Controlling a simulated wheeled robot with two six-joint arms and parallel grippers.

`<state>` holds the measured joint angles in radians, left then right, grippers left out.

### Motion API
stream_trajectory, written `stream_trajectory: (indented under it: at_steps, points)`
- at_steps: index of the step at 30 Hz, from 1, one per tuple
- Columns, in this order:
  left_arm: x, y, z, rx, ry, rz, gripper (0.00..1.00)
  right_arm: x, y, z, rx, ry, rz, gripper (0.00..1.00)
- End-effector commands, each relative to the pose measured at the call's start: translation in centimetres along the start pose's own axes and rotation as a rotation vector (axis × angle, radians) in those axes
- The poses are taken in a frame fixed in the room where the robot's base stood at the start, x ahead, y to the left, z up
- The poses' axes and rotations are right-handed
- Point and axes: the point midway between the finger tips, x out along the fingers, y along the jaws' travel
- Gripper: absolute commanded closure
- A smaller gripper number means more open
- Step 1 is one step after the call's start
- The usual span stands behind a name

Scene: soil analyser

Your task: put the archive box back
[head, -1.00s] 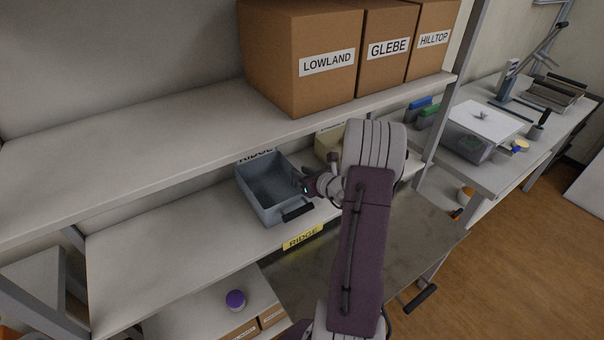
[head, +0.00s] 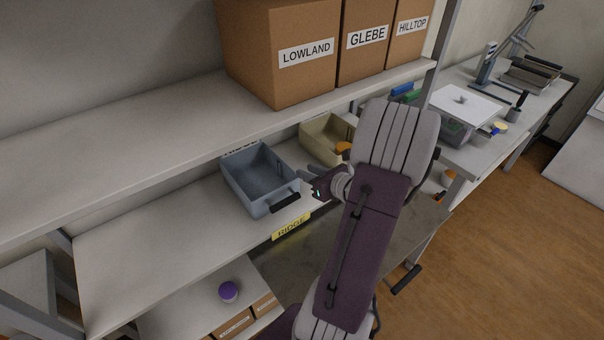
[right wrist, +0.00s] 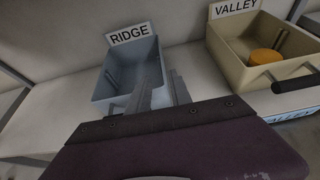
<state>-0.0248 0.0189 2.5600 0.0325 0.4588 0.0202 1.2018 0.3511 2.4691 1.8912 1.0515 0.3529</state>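Three brown cardboard boxes stand side by side on the upper shelf, labelled LOWLAND (head: 256,57), GLEBE (head: 364,62) and HILLTOP (head: 405,45). Parts of other cardboard boxes (head: 233,325) show low down under the shelves. I cannot tell which is the archive box. My right gripper (head: 312,181) is just right of a grey-blue open bin labelled RIDGE (head: 238,190), over the middle shelf. In the right wrist view its two fingers (right wrist: 161,94) stand apart with nothing between them, in front of the RIDGE bin (right wrist: 105,82). My left gripper is out of view.
A beige VALLEY bin (head: 313,136) with an orange-lidded item (right wrist: 265,62) stands right of the RIDGE bin. The middle shelf (head: 130,250) is clear at left. A cluttered bench (head: 475,155) stands at right.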

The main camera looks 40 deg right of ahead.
Motion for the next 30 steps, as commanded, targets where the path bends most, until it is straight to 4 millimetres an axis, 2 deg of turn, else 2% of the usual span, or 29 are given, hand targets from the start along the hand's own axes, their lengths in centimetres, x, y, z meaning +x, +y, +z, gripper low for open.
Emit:
stream_trajectory:
  at_steps: [2,5,6,8,9,10,12,14,15,18,20,21,30]
  points:
    - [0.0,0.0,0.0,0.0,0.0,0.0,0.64,0.6,2.3,-0.2,-0.059,0.028,0.073,0.75]
    - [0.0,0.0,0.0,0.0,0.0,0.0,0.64,1.4,9.8,-1.8,-0.283,0.122,0.318,0.75]
    - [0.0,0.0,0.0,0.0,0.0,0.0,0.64,1.0,13.4,-3.0,-0.422,0.168,0.453,0.75]
    - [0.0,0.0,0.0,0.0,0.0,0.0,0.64,-0.6,18.9,-5.7,-0.694,0.236,0.689,0.75]
    - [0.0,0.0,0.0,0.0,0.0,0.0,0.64,-2.4,21.8,-7.9,-0.919,0.271,0.859,0.75]
    - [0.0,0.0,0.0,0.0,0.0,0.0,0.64,-3.8,23.4,-9.5,-1.106,0.286,0.987,0.75]
    - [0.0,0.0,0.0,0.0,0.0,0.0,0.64,-6.5,24.7,-12.3,-1.543,0.28,1.241,0.75]
    - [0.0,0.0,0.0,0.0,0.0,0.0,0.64,-7.6,24.5,-13.5,-1.893,0.229,1.404,0.75]
    - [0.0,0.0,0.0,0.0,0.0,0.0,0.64,-7.8,24.3,-13.8,-2.101,0.18,1.482,0.75]
    - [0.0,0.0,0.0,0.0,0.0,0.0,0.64,-7.3,24.2,-13.4,-2.502,0.039,1.595,0.75]
    - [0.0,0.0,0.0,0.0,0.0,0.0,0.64,-7.0,24.3,-13.1,-2.648,-0.027,1.623,0.75]
    - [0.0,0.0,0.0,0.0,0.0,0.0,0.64,-6.8,24.4,-12.9,2.672,0.057,-1.608,0.75]
    - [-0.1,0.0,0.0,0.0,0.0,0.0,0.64,-6.7,24.4,-12.6,2.637,0.079,-1.567,0.75]
